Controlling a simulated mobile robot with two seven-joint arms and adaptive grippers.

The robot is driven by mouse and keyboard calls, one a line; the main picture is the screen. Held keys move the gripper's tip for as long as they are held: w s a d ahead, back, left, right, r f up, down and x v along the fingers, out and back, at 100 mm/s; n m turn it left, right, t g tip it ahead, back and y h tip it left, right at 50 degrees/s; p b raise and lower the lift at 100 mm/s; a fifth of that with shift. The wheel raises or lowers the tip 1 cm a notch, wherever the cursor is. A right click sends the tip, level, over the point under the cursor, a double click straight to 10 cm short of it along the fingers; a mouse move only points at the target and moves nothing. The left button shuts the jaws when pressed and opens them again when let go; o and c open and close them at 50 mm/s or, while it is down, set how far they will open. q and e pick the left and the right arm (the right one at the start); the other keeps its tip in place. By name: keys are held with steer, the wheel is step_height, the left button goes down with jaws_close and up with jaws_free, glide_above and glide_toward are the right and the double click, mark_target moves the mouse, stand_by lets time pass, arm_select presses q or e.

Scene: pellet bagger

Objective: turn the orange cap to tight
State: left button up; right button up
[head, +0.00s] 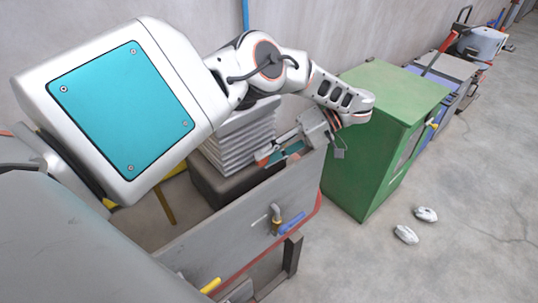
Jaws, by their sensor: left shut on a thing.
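My left arm comes in from the left and bends down over the back edge of a grey panel. My left gripper (282,153) is low beside that edge, partly hidden by its own links. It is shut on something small. A small orange-red patch (263,155) shows at its fingertips and looks like the orange cap, but its outline is unclear. I cannot tell how far the cap is turned. My right gripper is not in view.
The grey panel (235,225) carries a small tap with a blue handle (291,223). A stack of white bags (238,140) stands behind it. A green cabinet (375,140) is close to the right. Two white items (406,234) lie on open floor.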

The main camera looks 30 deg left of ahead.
arm_select(q)
steer(key=o, duration=1.1)
steer(key=shift+c, duration=0.2)
steer(key=shift+a+r+t+h, duration=0.1)
steer(key=shift+t+h, duration=0.2)
steer(key=shift+t, duration=0.1)
